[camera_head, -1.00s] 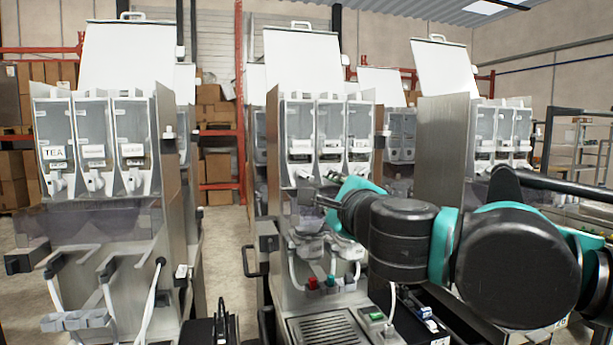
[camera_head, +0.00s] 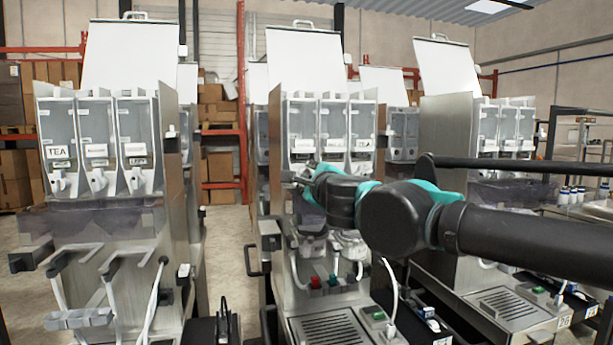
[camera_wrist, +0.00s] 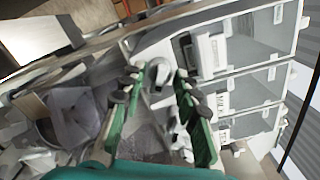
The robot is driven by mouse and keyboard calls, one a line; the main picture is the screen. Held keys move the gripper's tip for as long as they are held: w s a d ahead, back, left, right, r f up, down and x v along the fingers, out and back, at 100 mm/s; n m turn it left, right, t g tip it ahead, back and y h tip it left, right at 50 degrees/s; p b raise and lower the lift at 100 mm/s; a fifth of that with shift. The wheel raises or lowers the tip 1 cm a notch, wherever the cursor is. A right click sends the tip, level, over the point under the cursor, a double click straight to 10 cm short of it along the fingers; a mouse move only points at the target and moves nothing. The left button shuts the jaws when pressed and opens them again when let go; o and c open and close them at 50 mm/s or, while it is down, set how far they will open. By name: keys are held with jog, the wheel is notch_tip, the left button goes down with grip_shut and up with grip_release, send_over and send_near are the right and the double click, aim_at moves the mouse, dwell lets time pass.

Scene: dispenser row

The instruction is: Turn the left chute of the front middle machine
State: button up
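The front middle machine (camera_head: 276,150) stands in the centre of the head view, with three clear canisters side by side behind its front. My gripper (camera_head: 302,182) is in front of the lower edge of its left canister (camera_head: 301,122) and hides the chute there. In the wrist view my gripper (camera_wrist: 159,77) is open, its green-backed fingers spread. A white chute (camera_wrist: 158,82) lies between the fingertips, below a canister (camera_wrist: 245,45). I cannot tell whether either finger touches it. Two more canisters line up beyond it in that view.
Similar machines stand at the left (camera_head: 100,210) and right (camera_head: 450,145). My arm reaches in from the right, across the machine's front.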

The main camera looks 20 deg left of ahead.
jog(key=shift+w+a, duration=0.35)
jog(key=shift+w, duration=0.25)
jog(key=shift+c, duration=0.2)
grip_shut()
